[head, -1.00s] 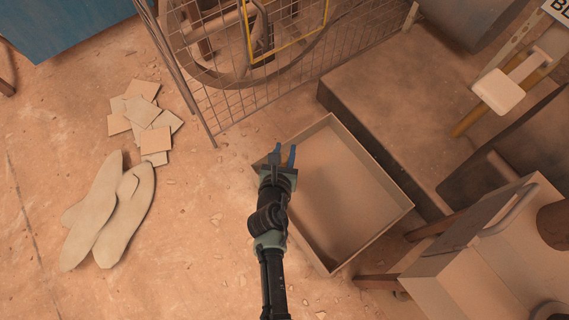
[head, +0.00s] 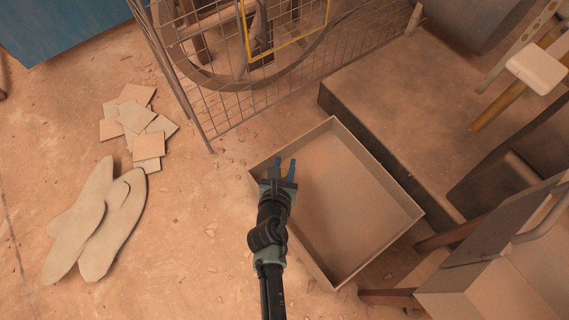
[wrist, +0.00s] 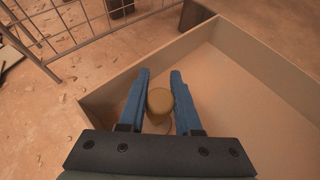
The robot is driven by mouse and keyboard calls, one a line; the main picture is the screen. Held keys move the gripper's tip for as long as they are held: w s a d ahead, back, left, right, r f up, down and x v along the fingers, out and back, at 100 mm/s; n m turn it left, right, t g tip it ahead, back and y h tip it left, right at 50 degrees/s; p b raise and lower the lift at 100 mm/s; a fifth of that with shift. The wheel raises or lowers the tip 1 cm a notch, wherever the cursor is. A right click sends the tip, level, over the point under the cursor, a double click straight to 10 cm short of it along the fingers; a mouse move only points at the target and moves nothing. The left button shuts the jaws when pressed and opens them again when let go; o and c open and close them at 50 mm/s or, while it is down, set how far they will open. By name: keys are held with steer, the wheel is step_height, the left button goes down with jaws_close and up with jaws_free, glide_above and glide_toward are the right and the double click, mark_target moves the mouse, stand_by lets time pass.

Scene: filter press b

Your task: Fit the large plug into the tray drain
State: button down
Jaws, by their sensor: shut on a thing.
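The tray (head: 383,172) is a shallow, open, tan box on the floor, and its wall and inside corner also show in the wrist view (wrist: 262,62). My gripper (head: 284,164) is over the tray's left corner, pointing down into it. In the wrist view its two blue fingers (wrist: 159,92) are shut on the large plug (wrist: 159,101), a round, yellowish-tan piece with a flat top. A faint round edge shows just below the plug, but I cannot tell whether it is the drain or whether the plug is in it. The plug is hidden in the head view.
A wire mesh fence (head: 290,85) stands behind the tray. A raised concrete block (head: 400,110) lies close along its right side. Wooden furniture (head: 500,260) stands at lower right. Loose tiles (head: 140,125) and flat, sole-shaped pieces (head: 97,220) lie on the left floor.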

steer(key=c, duration=0.9)
jaws_free()
steer(key=shift+s+r+p, duration=0.3)
steer(key=shift+r+p, duration=0.1)
steer(key=shift+p, duration=0.1)
steer(key=p+v, duration=0.5)
steer(key=v, duration=0.6)
steer(key=shift+s+f+p, duration=0.1)
steer(key=shift+s+p, duration=0.05)
steer(key=shift+p, duration=0.2)
